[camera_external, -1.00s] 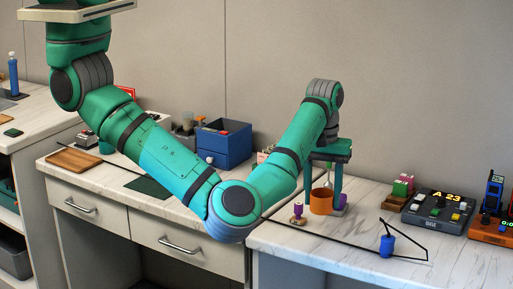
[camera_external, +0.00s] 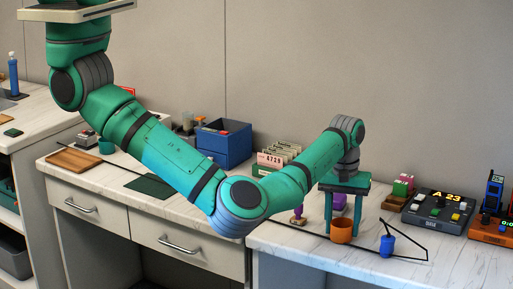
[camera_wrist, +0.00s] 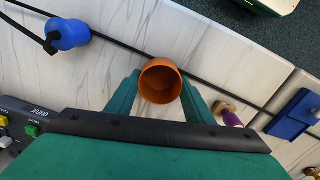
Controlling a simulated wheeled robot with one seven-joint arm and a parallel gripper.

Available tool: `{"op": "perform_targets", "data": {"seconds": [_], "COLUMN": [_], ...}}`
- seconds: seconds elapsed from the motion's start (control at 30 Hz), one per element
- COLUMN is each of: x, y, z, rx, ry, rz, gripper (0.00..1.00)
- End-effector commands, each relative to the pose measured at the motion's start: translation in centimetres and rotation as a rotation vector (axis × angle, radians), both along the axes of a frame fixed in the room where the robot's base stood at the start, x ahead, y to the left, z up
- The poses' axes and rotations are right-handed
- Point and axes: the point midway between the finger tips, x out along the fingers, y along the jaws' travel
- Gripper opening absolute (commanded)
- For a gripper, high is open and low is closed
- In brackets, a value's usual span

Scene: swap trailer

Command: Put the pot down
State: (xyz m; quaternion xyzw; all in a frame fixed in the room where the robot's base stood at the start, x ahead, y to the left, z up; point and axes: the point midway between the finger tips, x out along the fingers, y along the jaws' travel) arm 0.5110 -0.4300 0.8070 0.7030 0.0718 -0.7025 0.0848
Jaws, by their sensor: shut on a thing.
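The pot is a small orange, open-topped cup (camera_external: 341,232) near the front of the right counter. In the wrist view the pot (camera_wrist: 160,64) shows from above, empty inside. My gripper (camera_external: 342,222) points down with one finger on each side of the pot, shut on it. In the wrist view my gripper's fingers (camera_wrist: 160,90) flank the pot left and right. The pot looks upright. Its base is at or just above the counter; I cannot tell whether it touches.
A purple-topped wooden peg (camera_external: 298,215) stands left of the pot, and a purple block (camera_external: 339,201) lies behind my fingers. A blue weight (camera_external: 387,246) with a black rod is to the right. A grey button console (camera_external: 437,213) stands farther right. The counter (camera_external: 300,250) has a thin black line.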

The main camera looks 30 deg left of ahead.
Motion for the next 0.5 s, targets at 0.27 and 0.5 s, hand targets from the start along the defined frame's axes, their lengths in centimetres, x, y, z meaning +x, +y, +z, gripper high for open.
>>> {"op": "perform_targets", "data": {"seconds": [0.27,0.5], "x": [0.03,0.03], "y": [0.05,0.03], "z": [-0.24,-0.20], "rx": [0.001,0.000], "ry": [-0.001,-0.001], "rz": [0.001,0.001], "gripper": [0.52,0.66]}}
